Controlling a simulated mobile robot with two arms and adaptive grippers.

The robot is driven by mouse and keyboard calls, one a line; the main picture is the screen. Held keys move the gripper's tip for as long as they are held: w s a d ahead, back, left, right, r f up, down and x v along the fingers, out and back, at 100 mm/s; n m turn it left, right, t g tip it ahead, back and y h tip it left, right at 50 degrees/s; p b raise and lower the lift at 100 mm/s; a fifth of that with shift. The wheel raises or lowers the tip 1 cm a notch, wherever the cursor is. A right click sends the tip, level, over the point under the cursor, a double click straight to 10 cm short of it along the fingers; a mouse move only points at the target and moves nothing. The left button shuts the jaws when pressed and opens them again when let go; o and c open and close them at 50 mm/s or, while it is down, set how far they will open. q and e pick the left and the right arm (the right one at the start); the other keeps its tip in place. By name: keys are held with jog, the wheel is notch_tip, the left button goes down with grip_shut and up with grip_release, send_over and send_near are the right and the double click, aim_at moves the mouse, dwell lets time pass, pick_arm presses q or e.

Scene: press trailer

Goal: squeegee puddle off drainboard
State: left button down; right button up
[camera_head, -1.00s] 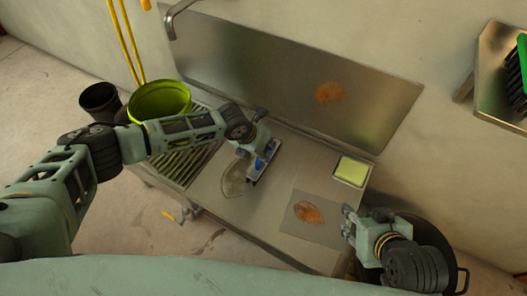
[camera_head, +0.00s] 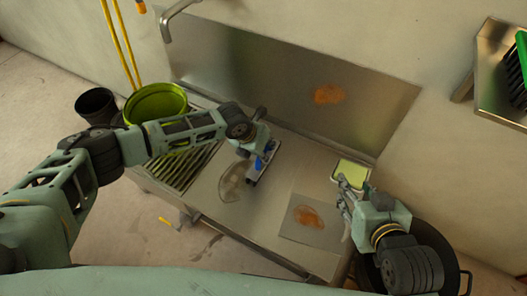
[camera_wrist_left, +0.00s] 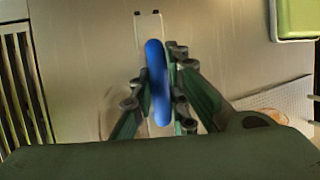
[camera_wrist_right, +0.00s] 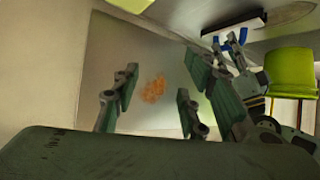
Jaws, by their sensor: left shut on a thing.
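The squeegee (camera_head: 263,162) has a blue handle and a pale head, and stands on the steel drainboard (camera_head: 265,205). My left gripper (camera_head: 257,148) is shut on its blue handle, which also shows between the fingers in the left wrist view (camera_wrist_left: 157,85). The puddle (camera_head: 235,182) is a dull, dark-edged patch just left of the squeegee. My right gripper (camera_head: 345,188) is open and empty over the drainboard's right side, by the yellow-green block (camera_head: 354,170). Its spread fingers show in the right wrist view (camera_wrist_right: 150,105).
A slatted grate (camera_head: 180,165) lies left of the drainboard, with a green bucket (camera_head: 157,101) at its far end. A mat with an orange stain (camera_head: 308,217) lies at the front right. The steel backsplash (camera_head: 260,65) and tap (camera_head: 172,15) stand behind. A black pot (camera_head: 430,235) is at right.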

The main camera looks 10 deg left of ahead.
pick_arm(q)
jog(key=shift+w+d+b, duration=0.15)
jog(key=shift+w+b, duration=0.2)
jog(key=shift+w, duration=0.05)
jog(key=shift+w+d+b, duration=0.1)
jog(key=shift+w+b, duration=0.2)
jog(key=shift+b, duration=0.1)
jog(key=shift+w+d+f+b, duration=0.1)
jog(key=shift+w+d+b, duration=0.05)
jog(key=shift+w+b, duration=0.3)
jog(key=shift+w, duration=0.1)
pick_arm(e)
jog(key=w+a+r+t+y, duration=0.1)
jog(key=w+r+t, duration=0.1)
jog(key=r+t, duration=0.2)
jog(key=w+a+r+t+y, duration=0.1)
jog(key=w+a+r+t, duration=0.1)
jog(key=r, duration=0.7)
jog(key=shift+w+r+t, duration=0.25)
jog(key=shift+w+t, duration=0.1)
jog(key=shift+t, duration=0.55)
